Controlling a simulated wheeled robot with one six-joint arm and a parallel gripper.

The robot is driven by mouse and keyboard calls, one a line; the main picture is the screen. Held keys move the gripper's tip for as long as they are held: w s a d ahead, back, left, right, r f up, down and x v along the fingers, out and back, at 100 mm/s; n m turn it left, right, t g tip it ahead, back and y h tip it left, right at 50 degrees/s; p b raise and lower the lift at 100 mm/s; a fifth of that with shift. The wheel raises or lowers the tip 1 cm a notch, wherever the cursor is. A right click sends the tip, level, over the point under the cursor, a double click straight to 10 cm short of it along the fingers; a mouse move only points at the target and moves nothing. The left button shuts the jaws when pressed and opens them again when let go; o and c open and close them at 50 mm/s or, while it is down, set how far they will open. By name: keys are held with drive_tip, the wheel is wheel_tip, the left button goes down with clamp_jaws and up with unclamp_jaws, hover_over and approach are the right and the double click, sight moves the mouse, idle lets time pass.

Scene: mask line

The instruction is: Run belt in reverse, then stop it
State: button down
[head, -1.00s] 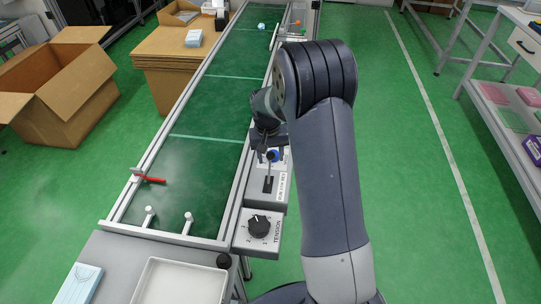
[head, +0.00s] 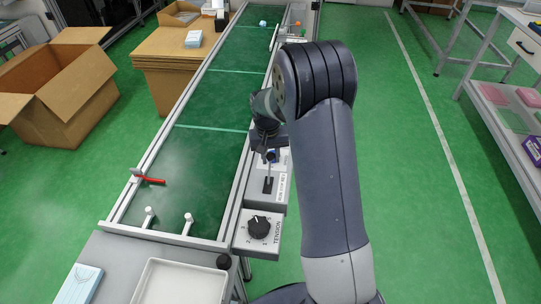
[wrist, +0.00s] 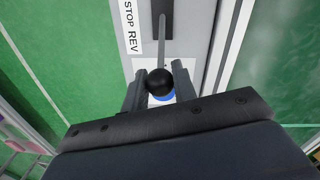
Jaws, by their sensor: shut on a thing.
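The green conveyor belt (head: 180,175) runs away from me, with pale cross lines on it. A lever with a black ball knob (wrist: 160,82) stands in a slot on the grey control box (head: 256,186) along the belt's right side. The lever's rod (head: 268,171) rises from the slot towards my gripper (head: 271,155). In the wrist view my gripper (wrist: 160,90) is shut on the lever, its fingers on both sides of the knob. A label (wrist: 131,25) beside the slot reads STOP and REV; the rest of the label is out of the wrist view.
A TENSION dial (head: 259,226) sits in front of the lever box. A red bar (head: 150,180) reaches over the belt's left edge. A small pale blue item (head: 263,23) is at the belt's far end.

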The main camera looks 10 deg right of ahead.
sight(269, 174)
drive_tip(key=s+t+b, duration=0.1)
drive_tip(key=b, duration=0.1)
drive_tip(key=s+a+t+h+b, duration=0.1)
drive_tip(key=b, duration=0.2)
drive_tip(key=s+t+b, duration=0.1)
drive_tip(key=b, duration=0.1)
drive_tip(key=shift+a+r+t+h, duration=0.2)
drive_tip(key=shift+r+t+h, duration=0.1)
drive_tip(key=shift+r, duration=0.05)
drive_tip(key=shift+s+a+r+t+b, duration=0.2)
drive_tip(key=shift+s+t+b, duration=0.3)
drive_tip(key=shift+b, duration=0.45)
drive_tip(key=shift+s+a+r+b, duration=0.2)
drive_tip(key=shift+s+b, duration=0.15)
drive_tip(key=shift+s, duration=0.15)
drive_tip(key=c, duration=1.1)
unclamp_jaws()
drive_tip(key=shift+c, duration=0.2)
